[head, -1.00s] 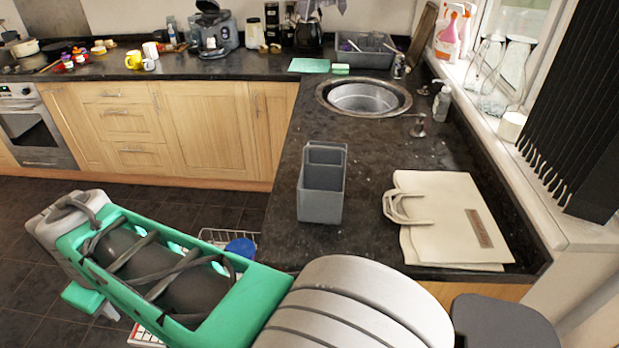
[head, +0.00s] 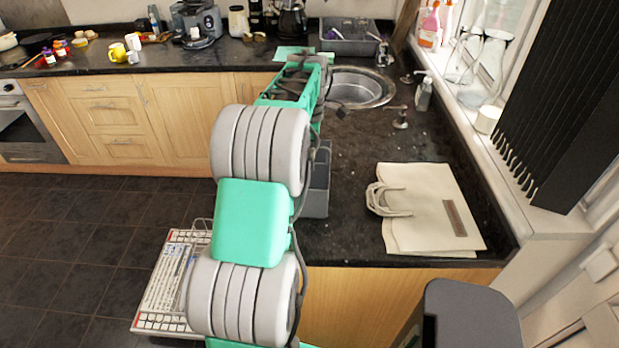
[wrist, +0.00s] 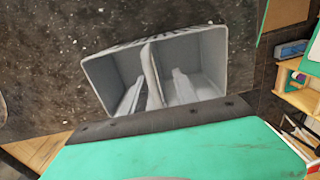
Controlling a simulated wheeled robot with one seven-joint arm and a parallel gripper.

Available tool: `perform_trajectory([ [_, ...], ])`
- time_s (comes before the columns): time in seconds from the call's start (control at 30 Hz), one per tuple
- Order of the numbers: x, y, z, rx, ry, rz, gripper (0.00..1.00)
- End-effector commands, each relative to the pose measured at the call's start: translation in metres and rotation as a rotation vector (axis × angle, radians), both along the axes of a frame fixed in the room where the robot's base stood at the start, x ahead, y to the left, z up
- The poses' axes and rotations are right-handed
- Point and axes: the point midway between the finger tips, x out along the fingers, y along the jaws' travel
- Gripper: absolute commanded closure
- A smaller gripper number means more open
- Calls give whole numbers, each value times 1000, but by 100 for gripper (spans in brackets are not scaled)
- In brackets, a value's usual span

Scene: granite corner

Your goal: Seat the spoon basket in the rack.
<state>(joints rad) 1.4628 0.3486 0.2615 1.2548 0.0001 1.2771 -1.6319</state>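The spoon basket (head: 318,190) is a grey two-compartment holder standing upright on the dark counter, partly hidden behind my arm. The wrist view looks down into the basket (wrist: 205,50), with its divider in the middle. My gripper (wrist: 158,75) shows there as two pale fingers, apart, one on each side of the divider; how deep they reach is unclear. My gripper is hidden in the head view.
A beige bag (head: 430,205) lies right of the basket. The round sink (head: 365,88) and taps are behind it. A grey dish drainer (head: 350,38) with utensils stands at the back. The counter between basket and sink is mostly clear.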

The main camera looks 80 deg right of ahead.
Motion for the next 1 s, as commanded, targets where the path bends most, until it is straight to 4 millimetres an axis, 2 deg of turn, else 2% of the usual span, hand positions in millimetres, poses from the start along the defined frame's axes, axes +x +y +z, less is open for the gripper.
perform_trajectory([
  [0.2, 1, -3, -33, 2, 0, 0, 65],
  [0.43, 1, -3, -37, 0, 0, -1, 65],
  [0.87, 1, -3, -36, 0, 0, 0, 100],
  [1.0, 1, -3, -36, 0, 0, 0, 100],
])
